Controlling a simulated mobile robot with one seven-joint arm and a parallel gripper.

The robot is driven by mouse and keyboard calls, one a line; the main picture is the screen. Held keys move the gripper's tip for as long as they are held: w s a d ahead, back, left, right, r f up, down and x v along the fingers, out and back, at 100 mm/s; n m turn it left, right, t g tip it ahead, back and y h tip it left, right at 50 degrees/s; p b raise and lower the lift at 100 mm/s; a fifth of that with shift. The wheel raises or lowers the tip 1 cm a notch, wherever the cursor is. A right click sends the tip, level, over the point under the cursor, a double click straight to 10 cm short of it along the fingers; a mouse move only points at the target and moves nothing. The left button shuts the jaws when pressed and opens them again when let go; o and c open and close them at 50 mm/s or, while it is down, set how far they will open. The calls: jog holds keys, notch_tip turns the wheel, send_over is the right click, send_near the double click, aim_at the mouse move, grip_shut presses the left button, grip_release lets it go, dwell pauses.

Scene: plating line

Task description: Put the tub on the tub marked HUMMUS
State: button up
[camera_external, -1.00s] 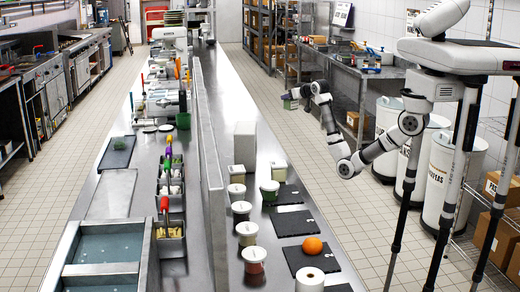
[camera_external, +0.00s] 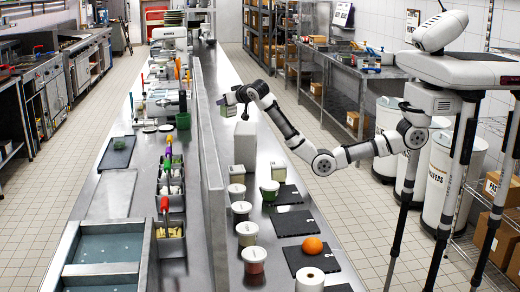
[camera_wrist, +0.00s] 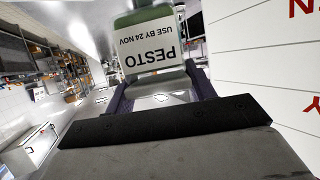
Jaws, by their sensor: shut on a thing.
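My gripper (camera_external: 232,98) is shut on a green-lidded tub (camera_external: 228,110). In the wrist view the tub (camera_wrist: 155,52) sits between the fingers, with a white label reading PESTO, upside down in the picture. It is held in the air above the far part of the counter.
A tall white block (camera_external: 245,148) stands on the counter near the held tub. Dark mats (camera_external: 293,223) line the right side, one with an orange (camera_external: 312,245). A raised divider (camera_external: 210,165) runs along the left. A red-lettered white surface (camera_wrist: 270,60) is close in the wrist view.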

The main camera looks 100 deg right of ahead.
jog(key=w+a+r+b, duration=0.1)
jog(key=a+r, duration=0.1)
jog(key=a, duration=0.5)
jog(key=w+a+r+b, duration=0.1)
jog(key=a+r, duration=0.1)
jog(key=a, duration=0.5)
notch_tip(320, 180, up, 3)
jog(key=m+g+b, duration=0.1)
send_over(237, 168)
jog(key=shift+g+h, duration=0.3)
jog(key=shift+h, duration=0.1)
jog(key=f+p, duration=0.1)
jog(key=f, duration=0.8)
jog(key=f+p, duration=0.1)
jog(key=f, duration=0.9)
jog(key=shift+w+a+p, duration=0.1)
jog(key=shift+a+p, duration=0.1)
jog(key=shift+p, duration=0.15)
jog(key=shift+f, duration=0.1)
jog(key=shift+f, duration=0.15)
jog(key=o, duration=1.1)
